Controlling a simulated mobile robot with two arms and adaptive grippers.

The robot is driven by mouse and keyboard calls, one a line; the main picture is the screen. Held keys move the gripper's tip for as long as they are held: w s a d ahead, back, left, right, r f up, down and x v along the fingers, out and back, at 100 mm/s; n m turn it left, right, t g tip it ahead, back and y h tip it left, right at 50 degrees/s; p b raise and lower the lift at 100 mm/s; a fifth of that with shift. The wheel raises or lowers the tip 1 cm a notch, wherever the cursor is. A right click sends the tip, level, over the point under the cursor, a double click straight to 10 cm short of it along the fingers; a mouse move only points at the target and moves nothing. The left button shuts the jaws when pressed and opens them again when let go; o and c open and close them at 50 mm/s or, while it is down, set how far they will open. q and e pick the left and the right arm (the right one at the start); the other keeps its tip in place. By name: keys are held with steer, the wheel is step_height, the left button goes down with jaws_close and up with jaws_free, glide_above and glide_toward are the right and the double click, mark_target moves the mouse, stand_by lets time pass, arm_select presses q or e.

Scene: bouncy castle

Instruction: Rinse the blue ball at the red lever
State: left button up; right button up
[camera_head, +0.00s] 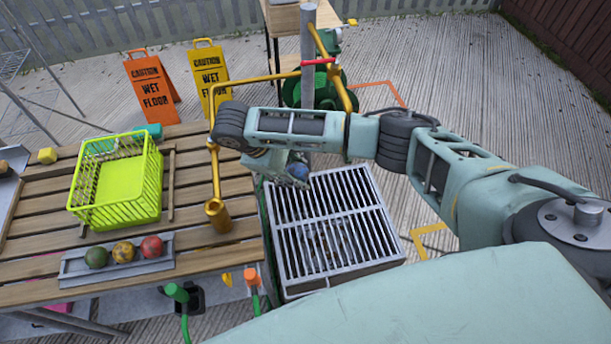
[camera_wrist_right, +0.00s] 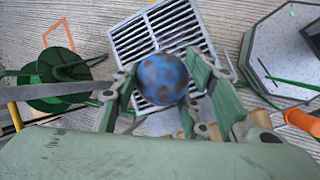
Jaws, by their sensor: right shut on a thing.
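The red lever (camera_head: 318,62) is on the grey upright post with brass pipes, behind my right arm. My left gripper is not in view.
Two wet-floor signs (camera_head: 152,88) stand behind. Green and orange hose nozzles (camera_head: 251,278) hang at the table's front.

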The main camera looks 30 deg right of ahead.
mark_target(303, 179)
steer(key=f+n+t, duration=0.1)
steer(key=d+f+n+t+h+p, duration=0.1)
steer(key=s+f+n+h+p, duration=0.1)
steer(key=n, duration=0.1)
steer(key=shift+d+f+t, duration=0.3)
steer(key=shift+t, duration=0.1)
steer(key=w+d+f+n+t+b, duration=0.1)
steer(key=w+d+f+b, duration=0.1)
steer(key=d, duration=0.4)
steer(key=w+d+f+n+t+b, duration=0.1)
steer(key=w+d+f+b, duration=0.1)
steer(key=d, duration=0.4)
steer(key=shift+w+d+f+h+b, duration=0.15)
steer(key=shift+w+d+h+b, duration=0.15)
steer(key=shift+w+b, duration=0.35)
steer(key=s+a+p, duration=0.3)
steer(key=a+p, duration=0.1)
steer(key=a, duration=0.3)
steer(key=shift+s, duration=0.35)
stand_by(0.5)
stand_by(1.1)
